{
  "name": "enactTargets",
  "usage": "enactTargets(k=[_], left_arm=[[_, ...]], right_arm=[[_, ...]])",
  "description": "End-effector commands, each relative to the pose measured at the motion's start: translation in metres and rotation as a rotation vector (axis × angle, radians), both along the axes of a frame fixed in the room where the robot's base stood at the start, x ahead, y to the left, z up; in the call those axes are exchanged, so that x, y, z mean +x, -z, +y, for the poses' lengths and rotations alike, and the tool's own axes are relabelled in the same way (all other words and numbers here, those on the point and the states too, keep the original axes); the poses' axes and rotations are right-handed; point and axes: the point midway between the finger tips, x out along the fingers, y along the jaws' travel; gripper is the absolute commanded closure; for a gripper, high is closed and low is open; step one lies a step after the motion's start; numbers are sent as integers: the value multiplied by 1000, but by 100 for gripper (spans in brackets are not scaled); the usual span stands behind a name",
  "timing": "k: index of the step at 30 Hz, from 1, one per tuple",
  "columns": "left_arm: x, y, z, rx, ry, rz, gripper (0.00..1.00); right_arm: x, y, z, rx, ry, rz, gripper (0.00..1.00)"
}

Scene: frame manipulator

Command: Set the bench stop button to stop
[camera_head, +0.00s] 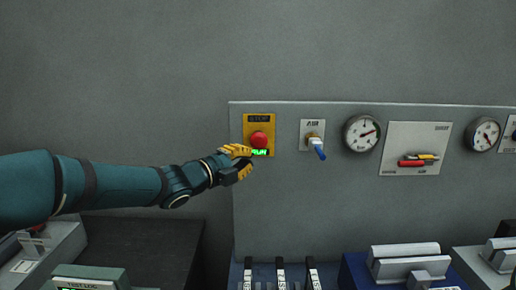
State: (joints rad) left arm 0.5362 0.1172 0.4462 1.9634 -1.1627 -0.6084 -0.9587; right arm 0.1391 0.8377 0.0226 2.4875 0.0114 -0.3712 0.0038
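The bench stop button (259,138) is a round red knob on a yellow plate (248,121) with a dark label that seems to read STOP. A lit green indicator just below the button appears to read RUN. My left gripper (242,158), with yellow fingers, is at the lower left of the button. Its fingers overlap the plate's edge in the picture, and I cannot tell whether they touch it. The fingers look close together, but whether they are open or shut is unclear. My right gripper is not in view.
Several switches and boxes stand along the bottom. The wall above is clear.

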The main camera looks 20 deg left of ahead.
Motion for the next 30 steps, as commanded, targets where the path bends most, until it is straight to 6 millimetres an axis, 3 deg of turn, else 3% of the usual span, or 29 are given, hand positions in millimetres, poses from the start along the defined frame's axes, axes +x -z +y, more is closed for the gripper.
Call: enactTargets(k=[7, 13, 19, 30], left_arm=[[43, 0, -25, -3, 4, 1, 100], [68, -1, -15, -2, -1, 1, 100], [78, -1, -12, -1, 0, 0, 100], [80, 0, -11, 0, 0, 0, 100]], right_arm=[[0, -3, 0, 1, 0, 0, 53], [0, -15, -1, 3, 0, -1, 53], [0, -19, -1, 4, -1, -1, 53], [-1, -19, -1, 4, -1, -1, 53]])
